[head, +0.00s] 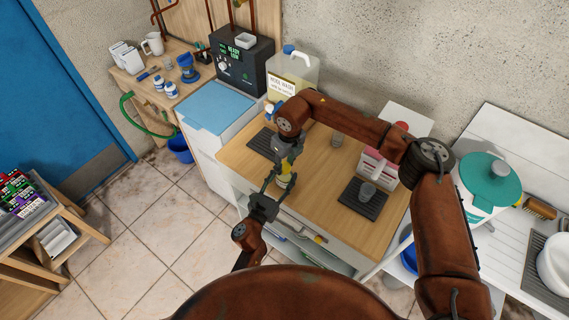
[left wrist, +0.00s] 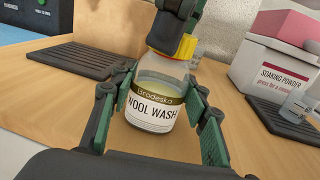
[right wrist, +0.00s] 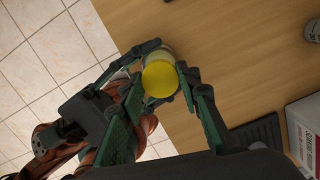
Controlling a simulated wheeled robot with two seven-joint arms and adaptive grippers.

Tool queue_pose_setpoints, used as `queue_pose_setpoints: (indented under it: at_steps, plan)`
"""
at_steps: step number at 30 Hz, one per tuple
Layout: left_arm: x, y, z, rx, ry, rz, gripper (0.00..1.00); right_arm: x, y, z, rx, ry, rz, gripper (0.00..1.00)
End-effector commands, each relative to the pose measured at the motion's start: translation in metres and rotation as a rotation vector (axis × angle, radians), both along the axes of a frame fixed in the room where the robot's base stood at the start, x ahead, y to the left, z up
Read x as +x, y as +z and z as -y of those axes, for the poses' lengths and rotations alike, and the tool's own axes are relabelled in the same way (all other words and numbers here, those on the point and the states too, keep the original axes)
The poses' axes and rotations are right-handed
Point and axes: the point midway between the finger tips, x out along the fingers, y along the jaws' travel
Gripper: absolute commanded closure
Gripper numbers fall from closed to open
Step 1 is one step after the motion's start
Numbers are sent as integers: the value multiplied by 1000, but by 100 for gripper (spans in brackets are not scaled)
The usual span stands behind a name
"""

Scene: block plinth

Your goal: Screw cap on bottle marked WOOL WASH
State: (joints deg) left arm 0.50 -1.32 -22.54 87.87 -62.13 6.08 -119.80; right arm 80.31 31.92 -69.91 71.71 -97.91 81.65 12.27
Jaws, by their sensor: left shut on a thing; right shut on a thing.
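The WOOL WASH bottle (left wrist: 152,103) is clear with pale liquid and stands upright near the table's front edge. My left gripper (head: 272,190) is shut around its body, its green fingers on both sides in the left wrist view. The yellow cap (right wrist: 160,80) is on the bottle's mouth; how far it is threaded cannot be told. My right gripper (head: 287,163) comes from above and is shut on the cap. Its fingers hide part of the cap in the left wrist view, which also shows a red patch beside the yellow.
A dark slatted mat (head: 263,142) lies behind the bottle. Another mat (head: 352,204) holds a grey cup (head: 367,191) at right, by the SOAKING POWDER box (left wrist: 270,72). A large jug (head: 296,72) stands at the back. Bare wood lies between the mats.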

Motion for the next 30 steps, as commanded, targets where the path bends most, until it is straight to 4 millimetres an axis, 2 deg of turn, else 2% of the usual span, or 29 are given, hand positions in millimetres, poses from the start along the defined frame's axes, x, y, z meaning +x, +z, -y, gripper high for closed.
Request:
queue_pose_setpoints:
  at_steps: [12, 17, 22, 23, 30]
  plan:
    - [0, -1, 0, 1, 0, -2, 100, 0, 0, -2, 1, -814, 2, 78]
    - [0, -1, 0, 1, 0, -2, 100, 1, 0, -2, 2, -1095, 2, 78]
    - [0, -1, 0, 1, 0, -2, 100, 1, 0, -2, 3, -1119, 1, 78]
    - [0, -1, 0, 1, 0, -2, 100, 1, 0, -2, 3, -1119, 1, 68]
    - [0, -1, 0, 1, 0, -2, 100, 1, -1, -1, 1, -1118, 1, 52]
